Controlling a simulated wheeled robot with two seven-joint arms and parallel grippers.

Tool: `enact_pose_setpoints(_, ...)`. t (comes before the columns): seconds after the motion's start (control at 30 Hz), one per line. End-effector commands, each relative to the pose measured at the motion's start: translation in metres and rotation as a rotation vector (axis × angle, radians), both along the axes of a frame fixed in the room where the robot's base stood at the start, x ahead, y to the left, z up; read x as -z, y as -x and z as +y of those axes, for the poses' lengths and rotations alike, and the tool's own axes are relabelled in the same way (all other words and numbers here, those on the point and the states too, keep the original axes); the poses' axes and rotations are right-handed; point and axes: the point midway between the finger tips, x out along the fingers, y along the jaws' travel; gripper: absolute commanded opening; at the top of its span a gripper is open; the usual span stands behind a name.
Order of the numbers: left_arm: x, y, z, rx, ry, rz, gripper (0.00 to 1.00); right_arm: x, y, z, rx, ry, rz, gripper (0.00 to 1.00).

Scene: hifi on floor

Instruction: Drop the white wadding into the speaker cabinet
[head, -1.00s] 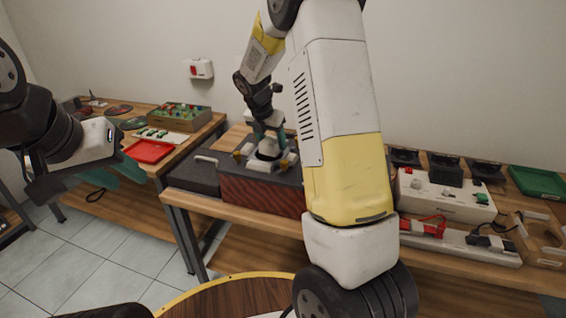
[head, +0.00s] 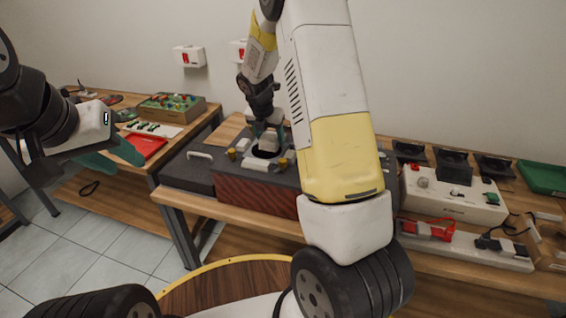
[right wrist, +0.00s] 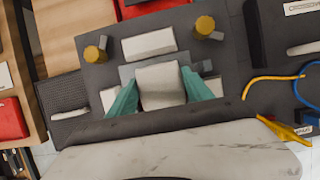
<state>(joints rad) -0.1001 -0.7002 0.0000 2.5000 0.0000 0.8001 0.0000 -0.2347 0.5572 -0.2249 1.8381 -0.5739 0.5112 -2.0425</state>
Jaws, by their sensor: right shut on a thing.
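The speaker cabinet (head: 258,192) is a dark box with a reddish patterned front, standing on the wooden bench. My right gripper (head: 268,132) is over the cabinet's top, fingers pointing down. In the right wrist view its green fingers (right wrist: 161,95) are shut on the white wadding (right wrist: 160,80), a pale block. The wadding is over the grey middle part of the cabinet top (right wrist: 100,75); I cannot tell how far it reaches into an opening. My left gripper (head: 112,155) is at the left, away from the cabinet, its green fingers apart and empty.
Yellow knobs (right wrist: 204,27) and pale blocks stand on the cabinet top near the fingers. A dark case (head: 188,172) sits left of the cabinet. A white device (head: 450,195) and a green tray (head: 543,178) are at the right. A red tray (head: 146,145) lies on the left bench.

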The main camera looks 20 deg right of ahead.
Motion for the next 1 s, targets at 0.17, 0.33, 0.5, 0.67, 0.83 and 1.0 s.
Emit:
enact_pose_setpoints(0.17, 0.000, 0.000, 0.000, 0.000, 0.000, 0.000, 0.36, 0.005, 0.000, 0.000, 0.000, 0.000, 0.000, 0.21)
enact_pose_setpoints(0.33, 0.000, 0.000, 0.000, 0.000, 0.000, 0.000, 0.36, 0.005, 0.000, 0.000, 0.000, 0.001, -0.001, 0.21)
enact_pose_setpoints(0.5, 0.000, 0.000, 0.000, 0.000, 0.000, 0.000, 0.36, 0.005, 0.000, 0.000, 0.000, 0.001, -0.001, 0.85)
enact_pose_setpoints(0.67, 0.000, 0.000, 0.000, 0.000, 0.000, 0.000, 0.36, 0.005, 0.000, 0.000, 0.000, 0.001, -0.001, 0.85)
enact_pose_setpoints(0.83, 0.000, 0.000, 0.000, 0.000, 0.000, 0.000, 0.36, 0.003, 0.000, 0.000, 0.001, -0.001, -0.002, 0.85)
enact_pose_setpoints(1.0, 0.000, 0.000, 0.000, 0.000, 0.000, 0.000, 0.36, -0.018, 0.007, 0.005, 0.001, -0.001, -0.004, 0.85)
